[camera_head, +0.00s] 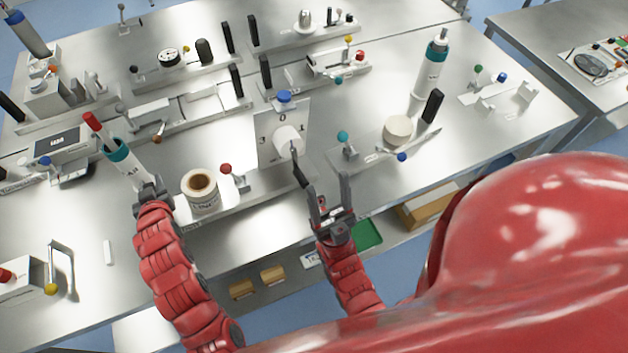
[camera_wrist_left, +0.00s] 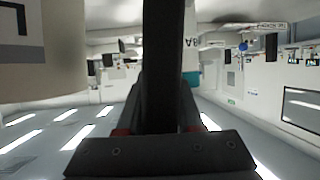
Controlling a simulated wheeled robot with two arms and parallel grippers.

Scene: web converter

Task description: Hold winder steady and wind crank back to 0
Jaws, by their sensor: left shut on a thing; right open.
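The winder has an upright pale plate (camera_head: 267,125) marked with digits, 0 near its top. A white hub (camera_head: 288,139) sits on its front. A dark crank-like bar (camera_head: 300,168) runs down from the hub toward my right gripper (camera_head: 329,188). That gripper is open in front of the plate; I cannot tell whether a finger touches the bar. My left gripper (camera_head: 153,190) is shut at the left end of the winder's base, on what looks like its black handle. A dark upright bar (camera_wrist_left: 165,65) fills the middle of the left wrist view. The grip itself is mostly hidden.
A label roll (camera_head: 201,191) and a red-knobbed lever (camera_head: 226,169) stand between my grippers. A teal-banded bottle (camera_head: 123,160) is just behind my left gripper. A teal-knobbed lever (camera_head: 343,137) and a pale disc (camera_head: 397,130) stand to the right.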

